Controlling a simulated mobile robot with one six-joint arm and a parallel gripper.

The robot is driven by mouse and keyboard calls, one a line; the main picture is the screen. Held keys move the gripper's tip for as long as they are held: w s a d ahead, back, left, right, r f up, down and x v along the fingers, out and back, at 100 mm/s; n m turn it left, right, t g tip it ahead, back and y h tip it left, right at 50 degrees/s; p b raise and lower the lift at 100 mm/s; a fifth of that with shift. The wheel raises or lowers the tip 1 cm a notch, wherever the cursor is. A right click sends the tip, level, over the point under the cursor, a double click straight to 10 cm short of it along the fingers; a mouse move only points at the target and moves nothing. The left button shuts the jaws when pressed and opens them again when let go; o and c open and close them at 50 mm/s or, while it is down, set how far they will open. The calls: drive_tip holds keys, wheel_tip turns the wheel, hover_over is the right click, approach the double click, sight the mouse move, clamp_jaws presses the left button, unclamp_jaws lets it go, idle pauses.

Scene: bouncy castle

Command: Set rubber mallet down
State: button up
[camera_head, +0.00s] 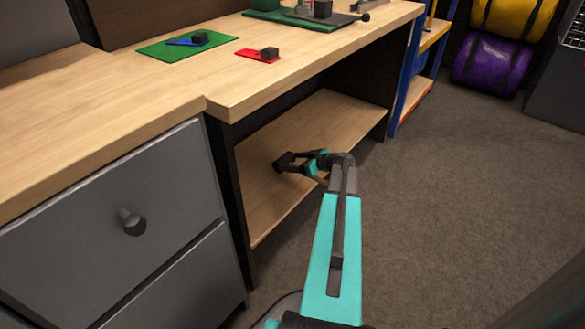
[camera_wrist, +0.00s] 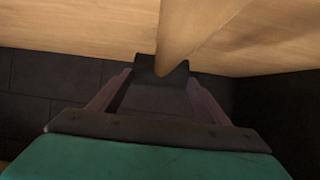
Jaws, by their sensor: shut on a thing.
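My gripper (camera_head: 286,162) reaches in over the lower wooden shelf (camera_head: 335,120) of the workbench, below the bench top. In the wrist view its dark fingers (camera_wrist: 160,68) are shut on a pale wooden handle (camera_wrist: 195,32), which I take for the rubber mallet's. The handle runs up and away from the fingertips. The mallet's head cannot be made out in either view. In the head view I cannot tell whether the mallet touches the shelf.
The bench top (camera_head: 280,85) overhangs the shelf and holds a green mat (camera_head: 165,50) and a red piece (camera_head: 250,54). A grey drawer unit (camera_head: 80,225) stands at left. Open carpet (camera_head: 450,210) lies to the right. Purple and yellow rolls lie far back.

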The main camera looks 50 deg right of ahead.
drive_tip(key=shift+w+d, duration=0.1)
drive_tip(key=shift+w, duration=0.05)
drive_tip(key=shift+w+d, duration=0.25)
drive_tip(key=shift+w, duration=0.1)
drive_tip(key=shift+w+d+f+b, duration=0.2)
drive_tip(key=shift+w+f+b, duration=0.05)
drive_tip(key=shift+b, duration=0.1)
drive_tip(key=shift+s+a+f+b, duration=0.1)
drive_tip(key=shift+f+b, duration=0.65)
drive_tip(key=shift+f, duration=0.8)
drive_tip(key=shift+f, duration=0.1)
drive_tip(key=o, duration=1.4)
drive_tip(key=shift+o, duration=0.2)
